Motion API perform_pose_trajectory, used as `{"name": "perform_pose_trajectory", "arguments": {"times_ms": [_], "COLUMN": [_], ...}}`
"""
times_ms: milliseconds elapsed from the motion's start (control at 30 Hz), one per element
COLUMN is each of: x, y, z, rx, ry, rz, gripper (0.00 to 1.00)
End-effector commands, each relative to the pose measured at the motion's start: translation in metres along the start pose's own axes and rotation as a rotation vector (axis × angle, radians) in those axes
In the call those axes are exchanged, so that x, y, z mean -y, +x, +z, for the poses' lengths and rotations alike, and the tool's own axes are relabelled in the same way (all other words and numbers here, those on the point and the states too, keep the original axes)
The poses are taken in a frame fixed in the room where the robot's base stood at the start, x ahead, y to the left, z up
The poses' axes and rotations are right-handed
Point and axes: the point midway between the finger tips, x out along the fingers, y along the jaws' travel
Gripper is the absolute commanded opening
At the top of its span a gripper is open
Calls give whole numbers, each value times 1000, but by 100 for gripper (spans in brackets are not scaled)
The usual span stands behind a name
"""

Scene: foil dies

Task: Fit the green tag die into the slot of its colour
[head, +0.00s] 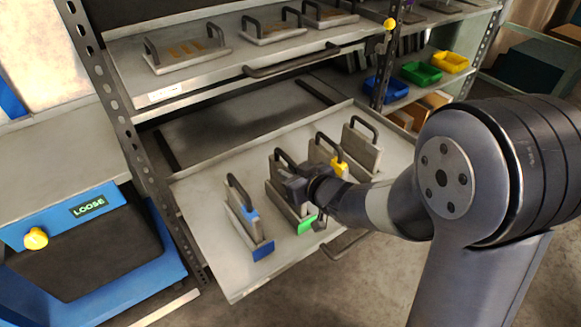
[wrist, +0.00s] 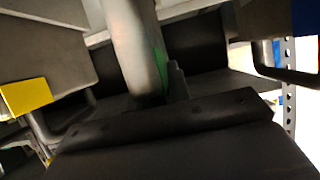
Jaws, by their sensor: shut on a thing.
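My gripper (head: 292,184) is shut on the dark handle (head: 283,156) of the green tag die, above the pulled-out tray (head: 210,185). The handle looms large in the wrist view (wrist: 128,45), with a green patch (wrist: 159,62) behind it. The green-labelled slot (head: 307,225) is directly below my gripper, between the blue and yellow ones. The die's plate stands upright at this slot. My gripper hides much of the die, so I cannot tell how deep it sits.
A blue tag die (head: 243,212) stands left in its blue-labelled slot (head: 263,250). A yellow tag die (head: 332,155) and another plate (head: 360,142) stand close on the right. An upper shelf (head: 185,85) with flat dies overhangs the tray's back. The tray's left side is clear.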

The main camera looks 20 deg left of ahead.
Motion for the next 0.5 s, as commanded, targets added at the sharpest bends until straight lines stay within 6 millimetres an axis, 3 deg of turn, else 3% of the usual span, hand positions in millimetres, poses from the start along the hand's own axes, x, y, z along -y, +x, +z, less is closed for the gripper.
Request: {"name": "perform_pose_trajectory", "arguments": {"times_ms": [467,500], "x": [0,0], "y": [5,4], "z": [7,10], "rx": [-10,-2], "ry": [-2,-1], "rz": [0,0], "gripper": [0,20]}}
